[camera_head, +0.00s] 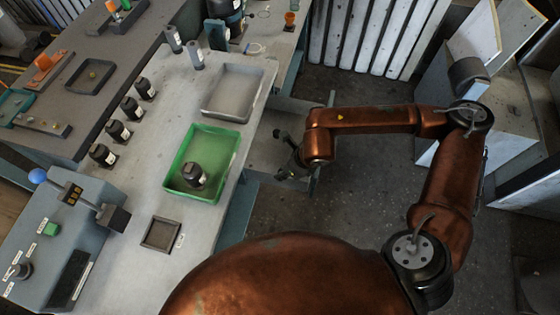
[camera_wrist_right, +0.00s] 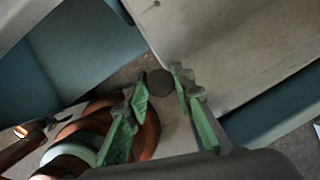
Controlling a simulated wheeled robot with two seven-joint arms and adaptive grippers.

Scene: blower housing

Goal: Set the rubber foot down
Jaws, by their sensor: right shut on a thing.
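The rubber foot (camera_wrist_right: 160,83) is a small dark round piece. It sits between the fingertips of my right gripper (camera_wrist_right: 160,80) in the right wrist view, and the green-padded fingers are shut on it. In the head view my right gripper (camera_head: 286,158) hangs past the right edge of the workbench, to the right of the green tray. I cannot make out the foot in that view. My left gripper is not in view.
The workbench (camera_head: 150,208) carries a green tray (camera_head: 233,160) with a dark bottle-like part in it, a grey tray (camera_head: 262,88), and a small square dark tray (camera_head: 161,234). Several dark parts stand along its left side. A control box (camera_head: 45,245) is at lower left.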

